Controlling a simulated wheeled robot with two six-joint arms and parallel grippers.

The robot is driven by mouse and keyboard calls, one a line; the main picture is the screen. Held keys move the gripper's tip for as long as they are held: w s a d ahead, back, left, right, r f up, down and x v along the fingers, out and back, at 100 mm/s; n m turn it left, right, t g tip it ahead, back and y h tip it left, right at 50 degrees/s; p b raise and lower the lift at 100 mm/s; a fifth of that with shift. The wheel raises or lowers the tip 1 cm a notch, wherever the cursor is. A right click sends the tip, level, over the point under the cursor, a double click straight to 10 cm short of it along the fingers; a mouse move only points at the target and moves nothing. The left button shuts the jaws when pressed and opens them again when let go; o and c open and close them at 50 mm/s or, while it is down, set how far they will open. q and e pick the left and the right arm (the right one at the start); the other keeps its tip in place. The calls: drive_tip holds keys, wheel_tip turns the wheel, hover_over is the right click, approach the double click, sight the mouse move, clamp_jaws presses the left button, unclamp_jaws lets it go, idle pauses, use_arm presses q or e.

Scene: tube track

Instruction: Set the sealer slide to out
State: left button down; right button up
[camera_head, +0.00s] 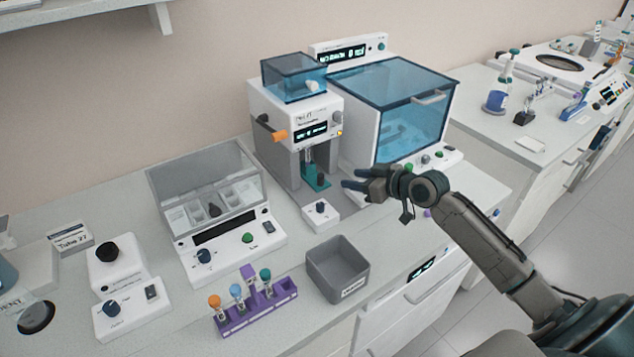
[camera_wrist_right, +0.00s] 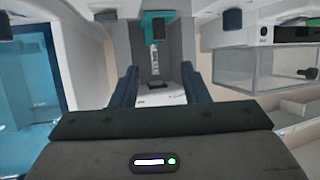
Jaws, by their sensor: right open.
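The sealer (camera_head: 293,108) is a white machine with a blue clear box on top and an orange knob on its left side. My left gripper is out of view.
A small white box with a dark knob (camera_head: 320,213) stands in front of the sealer. A blue-windowed cabinet (camera_head: 395,105) is close on the right. A grey bin (camera_head: 338,270) and a purple tube rack (camera_head: 256,302) stand nearer the front.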

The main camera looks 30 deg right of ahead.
sight(322, 175)
drive_tip(key=shift+w+a+f, duration=0.1)
drive_tip(key=shift+w+f, duration=0.25)
drive_tip(key=shift+f, duration=0.25)
drive_tip(key=shift+w+a, duration=0.15)
drive_tip(key=shift+w, duration=0.3)
drive_tip(key=shift+w+a+f+p, duration=0.15)
drive_tip(key=shift+w+a+p, duration=0.15)
drive_tip(key=shift+w, duration=0.15)
drive_tip(key=p+x, duration=0.2)
drive_tip(key=x, duration=0.5)
drive_tip(key=shift+d, duration=0.1)
drive_tip(key=shift+w+a+f, duration=0.3)
drive_tip(key=shift+w+f, duration=0.2)
drive_tip(key=shift+w, duration=0.15)
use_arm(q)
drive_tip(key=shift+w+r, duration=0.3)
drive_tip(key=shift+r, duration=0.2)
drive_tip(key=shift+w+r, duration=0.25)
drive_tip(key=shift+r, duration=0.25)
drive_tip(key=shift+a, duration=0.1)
use_arm(e)
clamp_jaws()
